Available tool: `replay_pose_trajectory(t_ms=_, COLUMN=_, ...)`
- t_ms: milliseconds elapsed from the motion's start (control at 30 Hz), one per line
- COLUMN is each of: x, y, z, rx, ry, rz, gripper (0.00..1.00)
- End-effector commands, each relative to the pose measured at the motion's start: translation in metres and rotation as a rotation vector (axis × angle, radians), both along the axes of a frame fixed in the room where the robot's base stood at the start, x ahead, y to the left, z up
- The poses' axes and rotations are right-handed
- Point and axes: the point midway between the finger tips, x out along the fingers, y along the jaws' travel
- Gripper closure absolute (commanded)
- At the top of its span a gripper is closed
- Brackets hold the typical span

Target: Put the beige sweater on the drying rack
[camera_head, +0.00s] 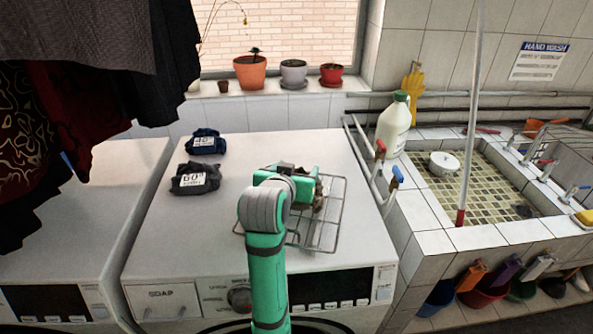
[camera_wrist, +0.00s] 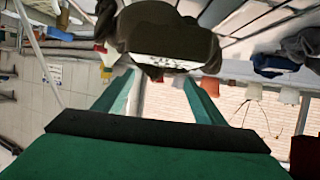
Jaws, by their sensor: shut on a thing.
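My gripper (camera_head: 308,186) is over the wire drying rack (camera_head: 325,236), which lies on top of the white washing machine. In the wrist view my gripper (camera_wrist: 158,82) is shut on a brownish folded garment (camera_wrist: 168,30) with a pale label, taken to be the beige sweater. In the head view only a small part of the sweater (camera_head: 319,198) shows beside the green fingers; my arm and gripper hide the rest. It is over the rack's back part. I cannot tell whether it touches the wires.
A blue folded garment (camera_head: 206,141) and a dark grey one (camera_head: 194,179), both labelled, lie left of the rack. A white bottle (camera_head: 394,126) and tiled sink (camera_head: 425,218) stand at the right. Dark clothes (camera_head: 95,60) hang at the upper left. Pots (camera_head: 250,72) line the sill.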

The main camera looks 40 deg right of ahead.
Motion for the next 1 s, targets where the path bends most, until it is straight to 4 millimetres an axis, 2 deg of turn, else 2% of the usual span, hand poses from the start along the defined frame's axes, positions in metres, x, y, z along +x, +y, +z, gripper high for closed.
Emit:
replay_pose_trajectory(t_ms=367, x=0.0, y=0.0, z=-0.003, rx=-0.002, ry=-0.002, rz=0.001, gripper=0.89)
replay_pose_trajectory(t_ms=400, x=0.0, y=0.0, z=-0.005, rx=-0.001, ry=-0.002, rz=0.001, gripper=0.34)
replay_pose_trajectory(t_ms=467, x=0.0, y=-0.001, z=-0.004, rx=-0.001, ry=-0.002, rz=-0.001, gripper=0.19)
replay_pose_trajectory(t_ms=833, x=-0.001, y=-0.002, z=-0.001, rx=-0.001, ry=-0.002, rz=-0.004, gripper=0.17)
replay_pose_trajectory(t_ms=1000, x=-0.011, y=0.015, z=0.006, rx=-0.002, ry=-0.004, rz=0.002, gripper=0.17)
